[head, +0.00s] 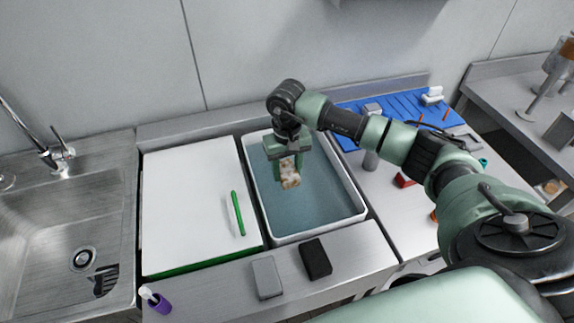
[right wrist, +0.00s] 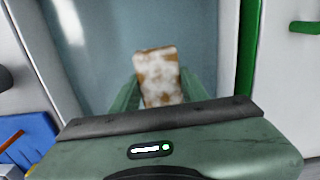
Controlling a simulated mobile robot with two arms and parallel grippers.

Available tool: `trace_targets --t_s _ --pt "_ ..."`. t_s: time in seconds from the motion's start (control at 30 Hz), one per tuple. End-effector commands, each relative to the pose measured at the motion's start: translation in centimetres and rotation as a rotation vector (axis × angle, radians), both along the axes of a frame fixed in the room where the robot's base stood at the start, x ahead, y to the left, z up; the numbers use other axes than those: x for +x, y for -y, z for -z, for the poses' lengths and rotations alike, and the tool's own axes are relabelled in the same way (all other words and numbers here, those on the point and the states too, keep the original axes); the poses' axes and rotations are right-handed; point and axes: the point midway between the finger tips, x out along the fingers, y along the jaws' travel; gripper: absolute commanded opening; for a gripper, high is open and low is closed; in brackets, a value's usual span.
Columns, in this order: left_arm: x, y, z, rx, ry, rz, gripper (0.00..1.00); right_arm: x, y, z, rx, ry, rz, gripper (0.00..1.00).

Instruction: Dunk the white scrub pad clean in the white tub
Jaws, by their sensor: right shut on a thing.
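The white scrub pad (head: 289,175), stained with brown patches, is held in my right gripper (head: 287,160). It also shows between the green fingers in the right wrist view (right wrist: 158,77). The white tub (head: 360,213) holds blue-grey water, and the pad is over its left part. I cannot tell whether the pad's lower end touches the water. My right gripper points down and is shut on the pad. My left gripper is not in view.
A white board (head: 190,200) with a green-handled tool (head: 238,213) lies left of the tub, beside a steel sink (head: 60,220). A grey block (head: 266,277) and a black block (head: 315,258) lie in front. A blue ribbed mat (head: 395,105) is at the back right.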

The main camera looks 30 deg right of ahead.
Motion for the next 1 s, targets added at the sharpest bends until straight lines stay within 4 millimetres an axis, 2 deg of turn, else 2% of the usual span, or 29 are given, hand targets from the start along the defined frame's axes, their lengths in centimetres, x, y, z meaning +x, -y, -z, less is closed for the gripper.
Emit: trace_targets --t_s 0.2,0.5,1.0 --pt "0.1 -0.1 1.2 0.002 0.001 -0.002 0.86 0.0 -0.1 2.5 0.001 0.000 -0.001 0.07" --pt "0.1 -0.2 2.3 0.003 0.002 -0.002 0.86 0.0 0.0 4.8 0.001 0.000 0.000 0.07" --pt "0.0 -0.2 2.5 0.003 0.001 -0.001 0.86 0.0 0.0 5.3 0.001 0.001 -0.001 0.07"
